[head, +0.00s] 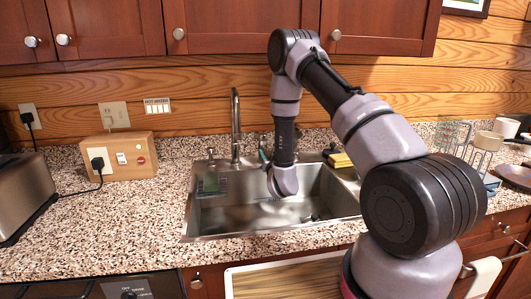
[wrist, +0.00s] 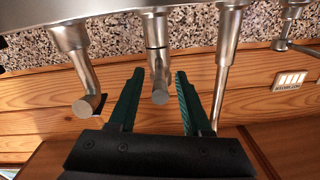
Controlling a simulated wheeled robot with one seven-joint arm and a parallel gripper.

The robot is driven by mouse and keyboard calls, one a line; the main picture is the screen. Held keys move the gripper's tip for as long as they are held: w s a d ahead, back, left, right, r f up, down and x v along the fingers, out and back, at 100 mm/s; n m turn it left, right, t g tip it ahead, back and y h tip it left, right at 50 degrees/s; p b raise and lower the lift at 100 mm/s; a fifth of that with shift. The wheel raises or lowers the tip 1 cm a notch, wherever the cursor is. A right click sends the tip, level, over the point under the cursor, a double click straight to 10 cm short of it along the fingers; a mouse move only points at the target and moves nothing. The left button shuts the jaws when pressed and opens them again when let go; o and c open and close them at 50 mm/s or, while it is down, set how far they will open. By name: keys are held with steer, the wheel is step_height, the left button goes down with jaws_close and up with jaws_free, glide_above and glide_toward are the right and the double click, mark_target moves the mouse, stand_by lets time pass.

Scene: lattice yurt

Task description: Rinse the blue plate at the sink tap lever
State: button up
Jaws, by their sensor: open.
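The metal sink tap (head: 236,125) stands behind the steel sink (head: 255,215), its tall spout also showing in the wrist view (wrist: 226,65). My gripper (wrist: 160,74) is open behind the basin, its green fingers on either side of a short metal post (wrist: 157,50); I cannot tell whether they touch it. Another metal fitting (wrist: 82,70) is left of the fingers, and a lever-like fitting (wrist: 290,35) is at the far right of the wrist view. I cannot make out a blue plate in either view.
A wire rack (head: 452,138), pale cups (head: 488,140) and a pinkish plate (head: 515,175) stand on the right counter. A toaster (head: 25,190) and a wooden socket box (head: 120,157) are on the left. Cabinets (head: 245,27) hang above. The front-left counter is clear.

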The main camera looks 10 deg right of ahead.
mark_target(265, 149)
steer(key=shift+w, duration=1.7)
jaws_close()
